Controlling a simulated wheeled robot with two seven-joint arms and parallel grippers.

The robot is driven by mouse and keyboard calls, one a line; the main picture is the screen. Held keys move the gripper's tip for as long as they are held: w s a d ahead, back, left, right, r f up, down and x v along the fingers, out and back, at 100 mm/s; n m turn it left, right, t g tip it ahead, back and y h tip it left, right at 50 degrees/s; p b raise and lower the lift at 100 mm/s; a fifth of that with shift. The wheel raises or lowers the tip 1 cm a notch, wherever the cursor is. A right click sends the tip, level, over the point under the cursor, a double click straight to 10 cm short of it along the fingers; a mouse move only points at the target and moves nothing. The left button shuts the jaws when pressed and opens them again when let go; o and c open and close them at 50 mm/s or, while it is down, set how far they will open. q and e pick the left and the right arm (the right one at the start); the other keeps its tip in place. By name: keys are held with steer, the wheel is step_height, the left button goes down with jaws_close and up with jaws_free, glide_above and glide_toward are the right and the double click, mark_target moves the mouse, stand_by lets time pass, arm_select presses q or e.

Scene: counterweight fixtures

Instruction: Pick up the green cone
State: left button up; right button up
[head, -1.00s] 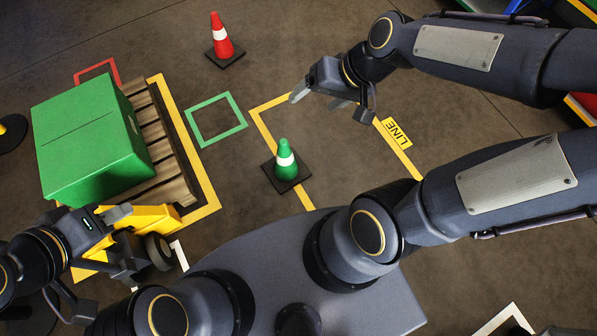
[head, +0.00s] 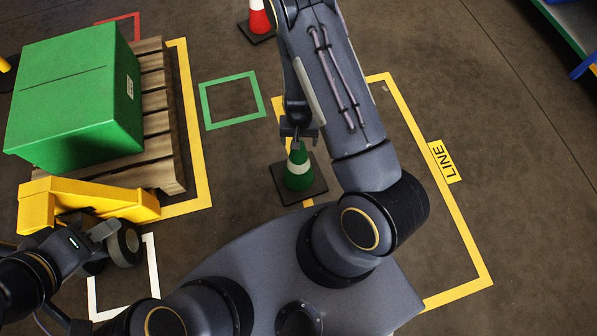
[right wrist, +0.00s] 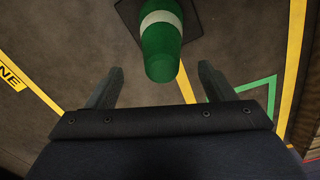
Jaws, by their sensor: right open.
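The green cone (head: 299,172), with a white band and a black square base, stands upright on the floor in the head view. My right gripper (head: 299,138) is right at its top end there, partly hidden by its own arm. In the right wrist view the cone (right wrist: 162,48) points its tip toward the gap of my right gripper (right wrist: 160,82). My left gripper (head: 102,246) is at lower left, fingers apart, by the yellow pallet truck, and appears empty.
A green crate (head: 75,100) sits on a wooden pallet (head: 158,120) at left. The yellow pallet truck (head: 90,203) stands in front of it. A red cone (head: 258,18) stands at the top, partly hidden by my arm. A green floor square (head: 233,122) is empty. Floor right of the LINE label (head: 444,161) is clear.

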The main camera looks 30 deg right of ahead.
mark_target(299, 163)
step_height(299, 163, down, 6)
steer(key=b, duration=0.2)
steer(key=shift+a+b, duration=0.1)
steer(key=shift+b, duration=0.2)
steer(key=shift+r, duration=0.1)
jaws_close()
